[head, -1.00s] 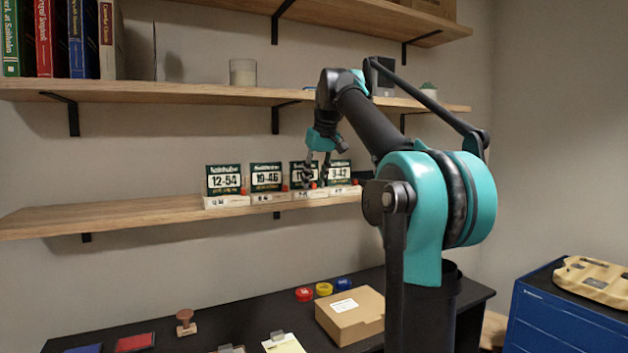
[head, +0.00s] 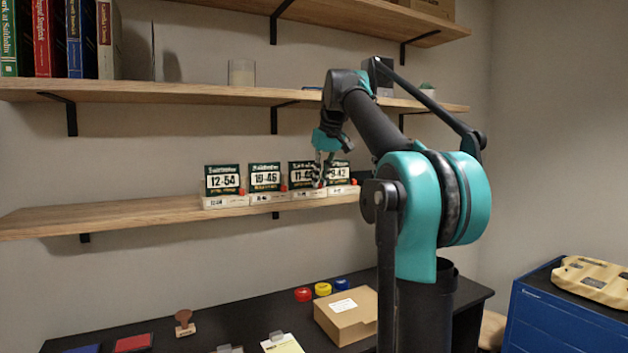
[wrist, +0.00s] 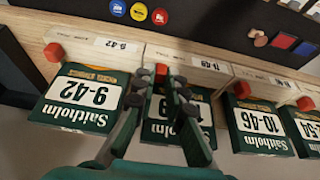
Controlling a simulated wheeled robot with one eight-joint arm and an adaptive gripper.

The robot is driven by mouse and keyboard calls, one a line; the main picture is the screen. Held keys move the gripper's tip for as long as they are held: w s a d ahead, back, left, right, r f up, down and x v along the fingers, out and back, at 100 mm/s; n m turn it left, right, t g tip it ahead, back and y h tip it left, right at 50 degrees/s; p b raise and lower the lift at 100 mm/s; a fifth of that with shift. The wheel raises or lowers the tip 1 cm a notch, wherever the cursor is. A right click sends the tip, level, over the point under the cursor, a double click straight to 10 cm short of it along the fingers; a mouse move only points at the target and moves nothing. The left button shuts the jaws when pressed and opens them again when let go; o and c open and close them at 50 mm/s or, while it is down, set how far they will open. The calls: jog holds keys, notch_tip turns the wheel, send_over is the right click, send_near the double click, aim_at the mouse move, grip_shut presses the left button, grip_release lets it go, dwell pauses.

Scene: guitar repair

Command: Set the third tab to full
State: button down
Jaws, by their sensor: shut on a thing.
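Four-sided string-pack cards stand in a row on the lower shelf, each in a pale holder with a red tab. The third from the left, the 11-49 card (head: 301,172), is partly covered by my gripper (head: 323,170). In the wrist view, its red tab (wrist: 161,73) sits between the fingertips of my gripper (wrist: 161,82), which is shut on it. This tab is near the left end of its holder there. The red tabs of the 9-42 (wrist: 53,52) and 10-46 (wrist: 242,90) cards stand to either side, apart from my fingers.
The 12-54 card (head: 222,180) is at the row's left end. The lower shelf (head: 110,217) is bare to its left. Below, a black desk carries a cardboard box (head: 350,312) and red, yellow and blue round tins.

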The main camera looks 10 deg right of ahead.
jog(key=shift+w+d, duration=0.15)
jog(key=shift+d, duration=0.4)
jog(key=c, duration=1.6)
grip_release()
jog(key=shift+o, duration=0.2)
jog(key=v, duration=1.2)
